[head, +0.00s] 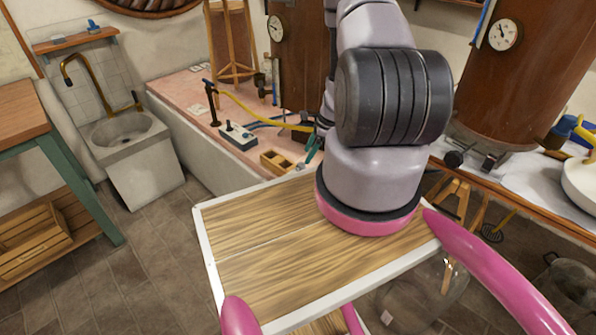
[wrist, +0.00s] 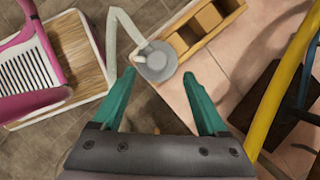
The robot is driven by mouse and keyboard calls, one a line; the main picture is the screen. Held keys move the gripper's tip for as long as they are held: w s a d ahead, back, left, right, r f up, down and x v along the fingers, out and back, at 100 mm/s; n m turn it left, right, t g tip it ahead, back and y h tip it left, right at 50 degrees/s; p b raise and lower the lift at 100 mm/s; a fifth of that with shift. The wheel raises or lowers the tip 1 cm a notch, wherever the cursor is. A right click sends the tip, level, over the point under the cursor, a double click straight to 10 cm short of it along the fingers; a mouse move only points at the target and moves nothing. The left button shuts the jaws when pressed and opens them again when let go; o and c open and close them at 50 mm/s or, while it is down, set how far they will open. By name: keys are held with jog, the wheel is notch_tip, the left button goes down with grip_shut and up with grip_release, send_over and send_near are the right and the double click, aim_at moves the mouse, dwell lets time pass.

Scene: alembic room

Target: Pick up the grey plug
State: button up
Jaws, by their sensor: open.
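The grey plug (wrist: 155,65), a round grey disc with a small raised middle, shows in the wrist view at the edge of the pink tiled counter. A pale bent cord or strip (wrist: 112,40) runs from it to the left. My gripper (wrist: 158,76) is open and empty, its two teal fingers pointing toward the plug, one to each side of it in the picture. I cannot tell the height gap between them. In the head view my gripper (head: 314,148) is partly hidden behind my arm, and I cannot make out the plug there.
A wooden compartment box (wrist: 195,28) lies just beyond the plug; it also shows in the head view (head: 276,162). A yellow hose (wrist: 275,100) and a dark block (wrist: 285,115) are on the right. A power strip (head: 238,135) lies on the pink counter (head: 185,92).

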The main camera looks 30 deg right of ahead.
aim_at(302, 164)
jog(key=x, duration=0.7)
jog(key=shift+s+a+f, duration=0.1)
jog(key=shift+a+f, duration=0.15)
grip_shut()
